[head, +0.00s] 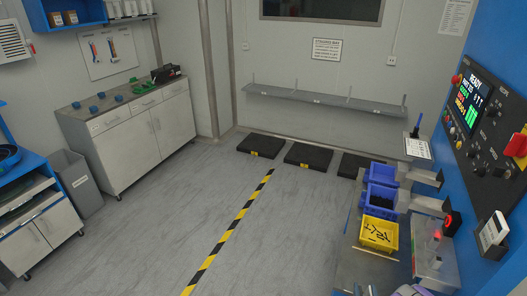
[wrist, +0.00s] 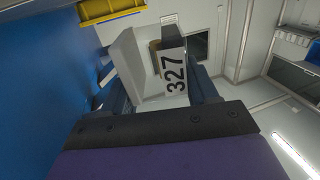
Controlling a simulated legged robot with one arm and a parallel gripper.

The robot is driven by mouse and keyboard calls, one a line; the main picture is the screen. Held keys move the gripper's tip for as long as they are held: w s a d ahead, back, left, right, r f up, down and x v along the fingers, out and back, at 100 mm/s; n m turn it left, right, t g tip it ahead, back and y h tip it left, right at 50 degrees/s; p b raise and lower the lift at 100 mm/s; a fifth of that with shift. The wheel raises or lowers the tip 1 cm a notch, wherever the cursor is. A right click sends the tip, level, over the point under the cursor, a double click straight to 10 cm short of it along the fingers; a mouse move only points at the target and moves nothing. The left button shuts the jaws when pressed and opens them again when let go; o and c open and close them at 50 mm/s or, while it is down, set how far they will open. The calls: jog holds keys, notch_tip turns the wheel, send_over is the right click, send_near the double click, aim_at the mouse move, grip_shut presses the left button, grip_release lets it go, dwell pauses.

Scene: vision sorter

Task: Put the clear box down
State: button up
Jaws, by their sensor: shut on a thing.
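My gripper (wrist: 160,98) shows in the wrist view, its two dark fingers standing on either side of a boxy thing. It is shut on this thing, which I take to be the clear box (wrist: 173,76). The face I see is pale with a black "327" running up it, and its far end is dark. Its clear walls are hard to make out, and its lower part is hidden behind the dark bar of my gripper. In the head view only a bit of my purple and grey arm shows at the bottom right; the box is not visible there.
A yellow bin (head: 378,234) with dark pieces and blue bins (head: 381,185) stand at the right, beside light grey chutes and the blue control panel (head: 490,115). Black floor pads (head: 309,155) lie by the back wall under a shelf (head: 325,101). The striped floor is clear.

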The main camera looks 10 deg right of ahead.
jog(key=w+a+r+n+y, duration=0.1)
jog(key=w+a+r, duration=0.3)
jog(key=w+r, duration=0.75)
jog(key=w+a+r+y, duration=0.1)
jog(key=w+a+r, duration=0.4)
jog(key=w+r, duration=0.7)
jog(key=a+r+n+y, duration=0.1)
jog(key=a+r+y, duration=0.1)
jog(key=a+r, duration=1.05)
jog(key=a+r+n+y, duration=0.1)
jog(key=a+r, duration=0.9)
jog(key=r, duration=0.5)
jog(key=s+f, duration=0.3)
jog(key=f, duration=0.4)
jog(key=s+f, duration=0.4)
jog(key=f, duration=0.4)
jog(key=shift+s+a+f+t, duration=0.15)
jog(key=shift+s+f+t, duration=0.1)
jog(key=shift+t, duration=0.15)
